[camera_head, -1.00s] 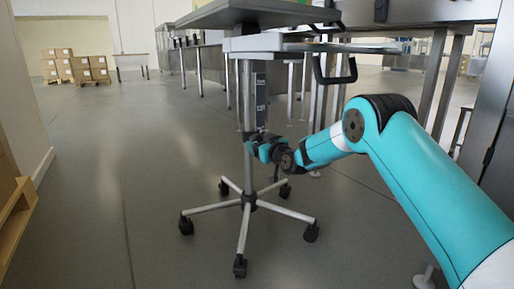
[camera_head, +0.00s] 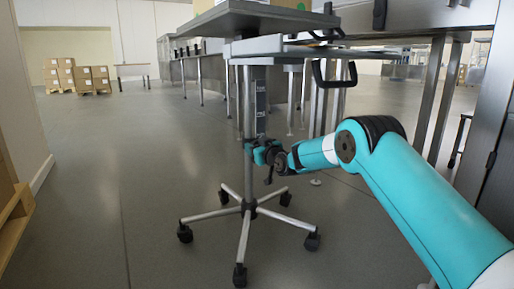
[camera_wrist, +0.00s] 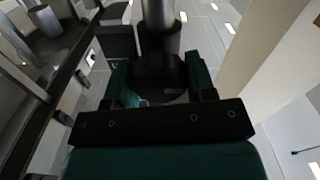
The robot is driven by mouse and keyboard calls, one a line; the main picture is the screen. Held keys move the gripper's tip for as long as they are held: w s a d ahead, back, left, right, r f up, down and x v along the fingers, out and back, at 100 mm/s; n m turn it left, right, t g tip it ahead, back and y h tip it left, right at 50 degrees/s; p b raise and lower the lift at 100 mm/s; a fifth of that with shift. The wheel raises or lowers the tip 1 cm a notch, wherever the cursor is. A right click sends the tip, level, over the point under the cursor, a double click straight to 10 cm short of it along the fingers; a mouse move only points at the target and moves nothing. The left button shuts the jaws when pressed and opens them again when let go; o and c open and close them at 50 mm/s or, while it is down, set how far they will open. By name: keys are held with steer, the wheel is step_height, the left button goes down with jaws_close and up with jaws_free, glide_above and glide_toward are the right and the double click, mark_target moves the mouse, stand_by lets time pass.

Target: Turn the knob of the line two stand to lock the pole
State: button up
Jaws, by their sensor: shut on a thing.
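The line two stand is a metal pole (camera_head: 247,175) standing upright on a five-legged castor base (camera_head: 248,206), with a grey flat top (camera_head: 262,18) above. My gripper (camera_head: 257,152) is low on the pole, at its right side, at the height of the knob. In the wrist view my gripper (camera_wrist: 160,82) has its two green fingers on either side of a dark round knob (camera_wrist: 160,72), with the grey pole (camera_wrist: 158,15) rising behind it. It is shut on the knob. In the head view my gripper hides the knob.
Steel tables (camera_head: 440,100) stand behind and to the right. A black handle (camera_head: 334,75) hangs right of the pole. Cartons (camera_head: 85,78) on pallets are far left. A wooden pallet (camera_head: 14,215) is at the near left edge. The floor left of the stand is clear.

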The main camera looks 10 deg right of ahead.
steer(key=m+p, duration=0.1)
steer(key=p, duration=0.1)
steer(key=m+p, duration=0.1)
steer(key=p, duration=0.1)
steer(key=shift+r+m, duration=0.25)
steer(key=shift+m, duration=0.05)
steer(key=m+p, duration=0.5)
steer(key=shift+d+f, duration=0.1)
steer(key=m+p, duration=0.3)
steer(key=m, duration=0.2)
steer(key=shift+f+m+p, duration=0.1)
steer(key=shift+m+p, duration=0.25)
steer(key=shift+m, duration=0.05)
steer(key=shift+d+f+m+p, duration=0.15)
steer(key=shift+m+p, duration=0.65)
steer(key=shift+m, duration=1.5)
steer(key=o, duration=0.9)
